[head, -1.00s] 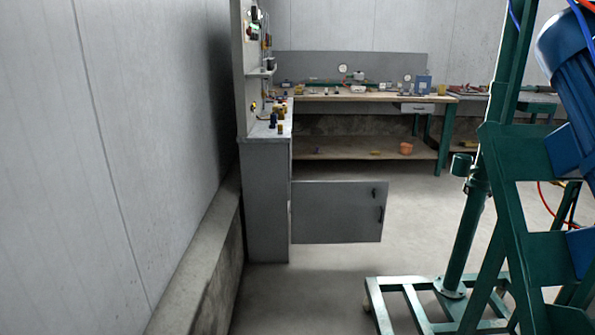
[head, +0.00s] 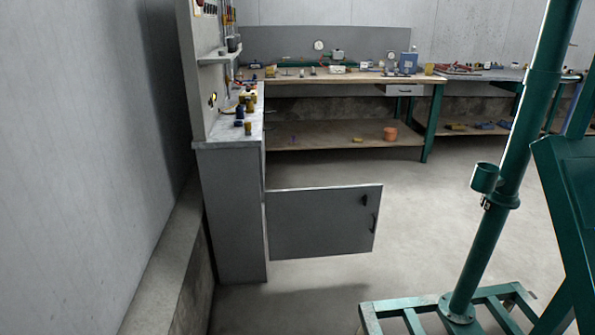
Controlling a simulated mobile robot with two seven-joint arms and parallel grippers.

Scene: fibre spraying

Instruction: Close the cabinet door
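A grey cabinet (head: 236,213) stands against the left wall, its narrow side facing me. Its grey door (head: 318,226) is open and sticks out to the right, well above the floor. Two dark fittings, one a handle (head: 374,223), sit near the door's free edge. The inside of the cabinet is hidden behind the door and side panel. Neither of my grippers is in view.
A green steel stand (head: 478,225) with a wheeled base frame (head: 410,309) rises at the right. A workbench (head: 350,77) with tools runs along the back. A low concrete ledge (head: 172,250) follows the left wall. The floor (head: 425,220) between door and stand is clear.

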